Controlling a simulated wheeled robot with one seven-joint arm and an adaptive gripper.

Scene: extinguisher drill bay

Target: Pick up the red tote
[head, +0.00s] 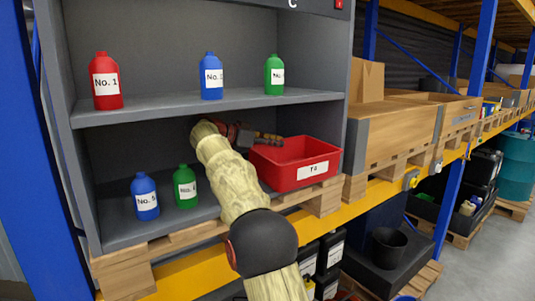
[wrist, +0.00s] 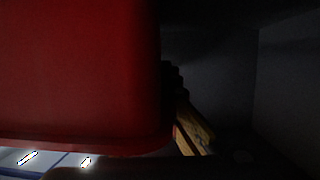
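The red tote (head: 325,153) sits on the lower shelf at the right, upright, with a white label on its front; the label text is too small to read surely. My gripper (head: 272,138) is at the tote's back left rim, its fingers pointing right. In the wrist view, the tote's dark red wall (wrist: 80,75) fills the left side, very close. Part of my gripper (wrist: 192,128) shows beside it. Whether the fingers touch or grip the rim cannot be told.
On the lower shelf stand a blue bottle (head: 145,196) and a green bottle (head: 185,187), left of my arm. The upper shelf (head: 150,107) above my gripper holds red, blue and green bottles. A wooden crate (head: 390,133) stands right of the grey shelf unit's side wall.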

